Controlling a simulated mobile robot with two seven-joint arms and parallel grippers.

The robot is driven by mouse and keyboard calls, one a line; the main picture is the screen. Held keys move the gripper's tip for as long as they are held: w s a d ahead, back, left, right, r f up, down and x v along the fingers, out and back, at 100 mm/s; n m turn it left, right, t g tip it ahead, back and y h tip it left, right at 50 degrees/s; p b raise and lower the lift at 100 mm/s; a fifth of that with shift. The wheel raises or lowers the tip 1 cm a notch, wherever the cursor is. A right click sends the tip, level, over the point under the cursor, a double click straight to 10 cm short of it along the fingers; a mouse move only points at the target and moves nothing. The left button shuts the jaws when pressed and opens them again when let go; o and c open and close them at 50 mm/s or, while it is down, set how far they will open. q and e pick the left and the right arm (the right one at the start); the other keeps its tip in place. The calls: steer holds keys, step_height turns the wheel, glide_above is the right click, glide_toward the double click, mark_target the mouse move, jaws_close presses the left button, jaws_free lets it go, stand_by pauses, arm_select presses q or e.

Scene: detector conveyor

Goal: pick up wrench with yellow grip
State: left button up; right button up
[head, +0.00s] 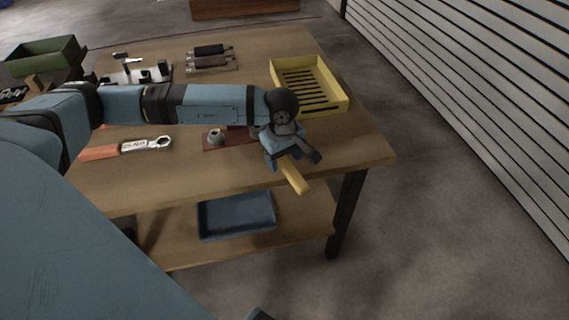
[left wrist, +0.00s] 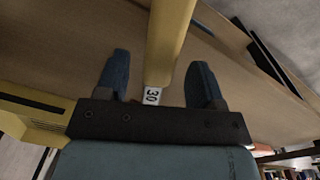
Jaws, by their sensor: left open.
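The wrench with the yellow grip (head: 294,177) lies near the front right of the table, its grip pointing toward the front edge. My left gripper (head: 290,154) is over its far part and hides the head. In the left wrist view, the yellow grip (left wrist: 170,35) runs down between the two dark fingers of my left gripper (left wrist: 158,72), with a light metal part marked 30 (left wrist: 152,96) near the palm. The fingers stand open, with a gap on each side of the wrench. My right gripper is not seen.
Another wrench with an orange grip (head: 100,152) lies at the left of the table. A red-brown mat with a metal part (head: 215,137) is left of my gripper. A yellow slotted tray (head: 345,103) stands behind it. A blue tray (head: 237,235) is on the lower shelf.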

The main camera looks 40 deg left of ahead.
arm_select(q)
steer(key=shift+d+f, duration=0.1)
steer(key=shift+f, duration=0.6)
steer(key=shift+c, duration=0.4)
jaws_close()
steer(key=shift+r, duration=0.15)
